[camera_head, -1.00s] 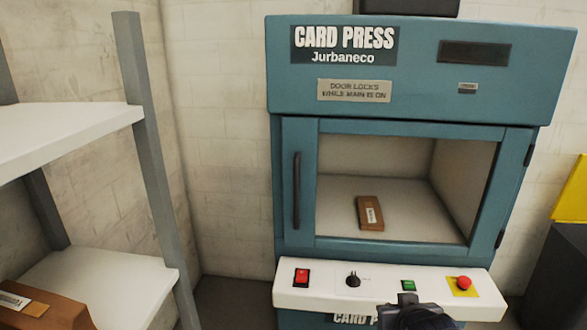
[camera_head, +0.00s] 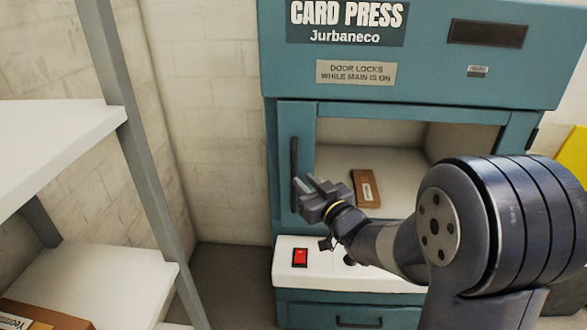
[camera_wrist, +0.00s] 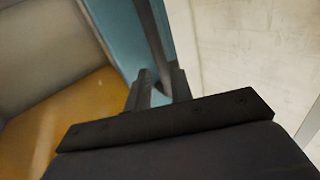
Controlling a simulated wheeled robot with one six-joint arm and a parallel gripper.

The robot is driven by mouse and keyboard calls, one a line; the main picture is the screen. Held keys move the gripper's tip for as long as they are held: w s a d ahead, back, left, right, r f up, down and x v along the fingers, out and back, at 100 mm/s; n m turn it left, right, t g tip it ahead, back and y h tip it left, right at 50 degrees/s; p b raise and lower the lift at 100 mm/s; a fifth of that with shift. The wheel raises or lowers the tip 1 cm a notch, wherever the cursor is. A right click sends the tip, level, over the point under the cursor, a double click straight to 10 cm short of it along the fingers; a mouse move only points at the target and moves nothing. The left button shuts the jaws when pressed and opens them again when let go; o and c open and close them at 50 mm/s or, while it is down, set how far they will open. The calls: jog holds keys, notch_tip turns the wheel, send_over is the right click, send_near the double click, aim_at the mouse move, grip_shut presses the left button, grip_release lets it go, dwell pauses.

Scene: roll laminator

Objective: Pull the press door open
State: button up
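The teal card press (camera_head: 420,60) stands ahead with its framed, windowed door (camera_head: 400,110) shut. A dark vertical handle (camera_head: 294,160) is on the door's left edge; it also shows as a dark bar in the wrist view (camera_wrist: 152,40). My gripper (camera_head: 308,184) is at the lower part of this handle. In the wrist view my two fingers (camera_wrist: 161,88) stand apart, with the end of the bar between them. I see gaps beside the bar, and contact is not clear.
A brown box (camera_head: 366,188) lies inside the press, behind the window. A red switch (camera_head: 300,258) sits on the white control panel (camera_head: 290,280). A sign reads that the door locks while main is on. A shelf rack (camera_head: 125,120) stands at the left.

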aim_at(296, 173)
jog(key=x, duration=0.6)
jog(key=shift+w+p, duration=0.1)
jog(key=shift+p, duration=0.2)
grip_shut()
